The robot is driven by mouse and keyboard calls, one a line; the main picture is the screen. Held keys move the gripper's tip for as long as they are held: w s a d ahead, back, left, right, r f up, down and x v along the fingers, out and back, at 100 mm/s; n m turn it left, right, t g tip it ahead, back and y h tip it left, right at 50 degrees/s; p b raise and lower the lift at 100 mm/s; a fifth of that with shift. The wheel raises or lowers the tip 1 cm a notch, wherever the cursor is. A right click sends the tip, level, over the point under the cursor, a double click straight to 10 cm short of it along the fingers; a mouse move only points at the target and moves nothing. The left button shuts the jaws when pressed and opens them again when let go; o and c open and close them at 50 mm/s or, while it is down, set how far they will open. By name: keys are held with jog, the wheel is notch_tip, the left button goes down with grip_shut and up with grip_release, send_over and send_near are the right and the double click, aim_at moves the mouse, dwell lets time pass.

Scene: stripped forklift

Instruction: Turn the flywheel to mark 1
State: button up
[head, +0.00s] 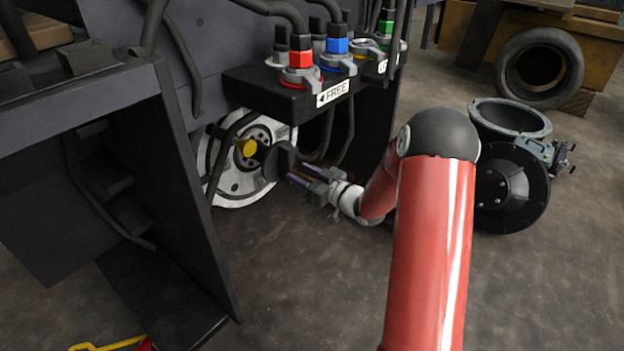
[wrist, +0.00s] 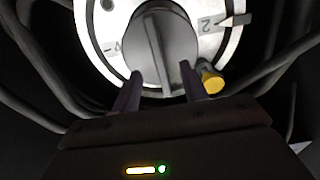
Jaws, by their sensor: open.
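The flywheel (head: 230,187) is a white disc low in the machine's dark bay, partly hidden by hoses and a bar. In the wrist view, its white rim (wrist: 97,30) carries a mark 2 at the right, beside a pale pointer (wrist: 236,20). A mark that looks like a sideways 1 is at the left. The grey hub (wrist: 180,38) has a raised bar (wrist: 156,50) across it. My gripper (head: 297,173) is open, just right of the flywheel. In the wrist view, its fingers (wrist: 158,84) flank the bar's lower end; I cannot tell whether they touch it.
A yellow knob (head: 249,148) sits by the flywheel, close to my right finger in the wrist view. Dark hoses frame the bay. A black block with coloured connectors (head: 300,75) and a FREE label overhangs it. A round housing (head: 512,185) stands on the floor at right.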

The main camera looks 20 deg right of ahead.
aim_at(291, 167)
jog(key=b+x, duration=0.1)
jog(key=x, duration=0.4)
jog(key=shift+w+a, duration=0.15)
jog(key=shift+w, duration=0.1)
jog(key=shift+w+a+r, duration=0.15)
jog(key=shift+w, duration=0.05)
